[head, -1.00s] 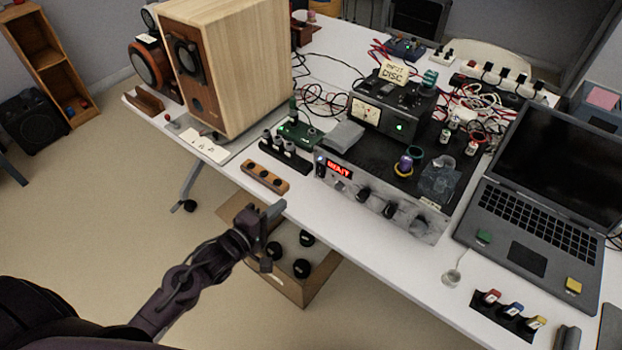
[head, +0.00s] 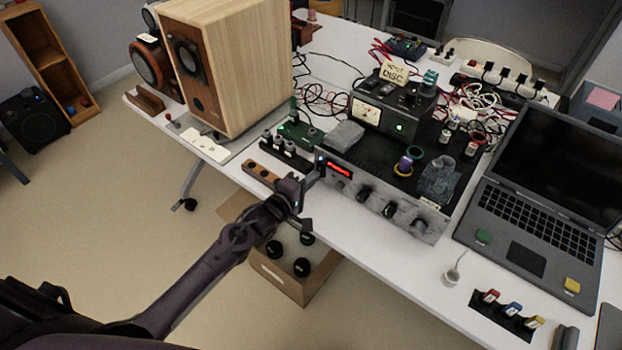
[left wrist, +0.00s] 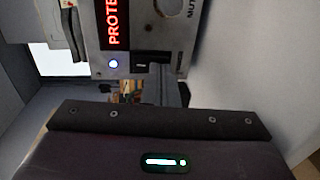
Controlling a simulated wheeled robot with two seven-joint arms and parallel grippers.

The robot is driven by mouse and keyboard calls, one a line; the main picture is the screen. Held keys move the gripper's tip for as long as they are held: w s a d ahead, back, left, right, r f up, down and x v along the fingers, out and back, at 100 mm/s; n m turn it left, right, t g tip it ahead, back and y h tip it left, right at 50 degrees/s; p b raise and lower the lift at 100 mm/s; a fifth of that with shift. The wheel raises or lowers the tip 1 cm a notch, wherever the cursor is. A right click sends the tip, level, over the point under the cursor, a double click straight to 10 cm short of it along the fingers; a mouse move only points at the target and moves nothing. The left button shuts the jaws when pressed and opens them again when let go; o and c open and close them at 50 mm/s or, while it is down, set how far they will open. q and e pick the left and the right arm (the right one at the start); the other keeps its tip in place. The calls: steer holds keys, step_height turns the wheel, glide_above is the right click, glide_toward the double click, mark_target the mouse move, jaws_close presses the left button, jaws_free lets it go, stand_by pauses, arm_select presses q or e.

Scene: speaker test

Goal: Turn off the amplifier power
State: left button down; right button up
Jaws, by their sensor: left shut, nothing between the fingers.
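The amplifier (head: 376,205) is a silver-fronted unit with black knobs and a black top, at the table's front edge in the head view. Its red display (head: 339,171) is lit, and in the left wrist view the display (left wrist: 116,22) shows the letters "PROTE". A blue-white light (left wrist: 113,63) glows below it, beside a small black switch (left wrist: 140,66). My left gripper (head: 314,177) is shut and empty, with its tips at the panel's left end. Its fingers partly cover the switch area; I cannot tell whether they touch it. My right gripper is not in view.
A wooden speaker (head: 235,65) stands to the left. A wooden block (head: 262,172) lies close to my left gripper. A cardboard box (head: 285,283) stands below the table edge.

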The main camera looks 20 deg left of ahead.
arm_select(q)
steer(key=shift+f+b, duration=0.15)
steer(key=shift+b, duration=0.15)
steer(key=shift+w+d+f+t+b, duration=0.1)
steer(key=shift+w+f+t+b, duration=0.15)
steer(key=shift+t+b, duration=0.65)
steer(key=shift+r, duration=0.4)
steer(key=shift+s+f+p, duration=0.1)
steer(key=shift+p, duration=0.2)
steer(key=shift+f, duration=0.15)
steer(key=shift+g, duration=0.3)
steer(key=shift+d+f, duration=0.1)
steer(key=shift+d, duration=0.1)
